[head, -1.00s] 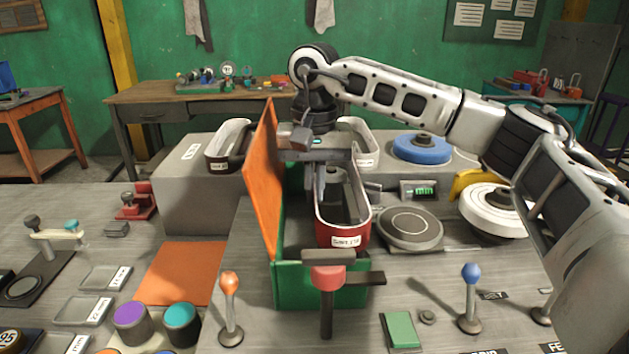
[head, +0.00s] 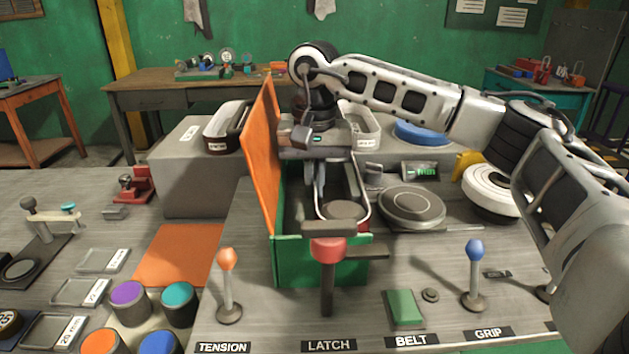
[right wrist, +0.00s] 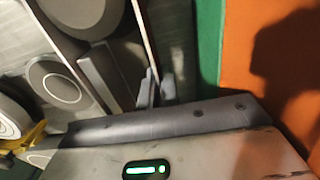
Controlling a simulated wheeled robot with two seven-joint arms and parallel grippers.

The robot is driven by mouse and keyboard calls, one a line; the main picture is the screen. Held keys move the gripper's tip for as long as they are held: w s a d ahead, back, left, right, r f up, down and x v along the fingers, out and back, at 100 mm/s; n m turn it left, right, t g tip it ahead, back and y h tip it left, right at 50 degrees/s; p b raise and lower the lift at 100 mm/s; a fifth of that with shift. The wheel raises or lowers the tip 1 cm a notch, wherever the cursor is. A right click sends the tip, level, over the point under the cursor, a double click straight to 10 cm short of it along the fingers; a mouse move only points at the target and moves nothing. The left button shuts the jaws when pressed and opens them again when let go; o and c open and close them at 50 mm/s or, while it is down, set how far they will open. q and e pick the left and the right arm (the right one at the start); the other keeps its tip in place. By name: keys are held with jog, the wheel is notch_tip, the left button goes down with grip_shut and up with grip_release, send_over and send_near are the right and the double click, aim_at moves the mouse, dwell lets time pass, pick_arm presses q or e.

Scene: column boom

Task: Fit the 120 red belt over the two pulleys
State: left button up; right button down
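The red belt (head: 366,214) is a long loop inside the green box (head: 300,272), with its near end low behind the front wall. A grey round pulley (head: 342,209) shows inside that near end; whether the belt is seated on it I cannot tell. The second pulley is hidden under my gripper. My right gripper (head: 319,186) points down over the box, its fingers about the belt's left strand. In the right wrist view the belt strand (right wrist: 143,32) runs to between the fingertips (right wrist: 157,88), and the pulley (right wrist: 82,12) lies between two strands. My left gripper is out of view.
The box's orange lid (head: 263,165) stands open just left of my gripper. A red-topped latch (head: 328,250) stands in front, between an orange tension lever (head: 228,270) and a green belt pad (head: 404,308).

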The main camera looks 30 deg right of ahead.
jog(key=shift+s+a+f, duration=0.1)
jog(key=shift+s+f, duration=0.05)
dwell(0.6)
jog(key=c, duration=1.1)
grip_release()
jog(key=shift+c, duration=0.2)
jog(key=shift+r+p, duration=2.9)
jog(key=shift+r, duration=0.9)
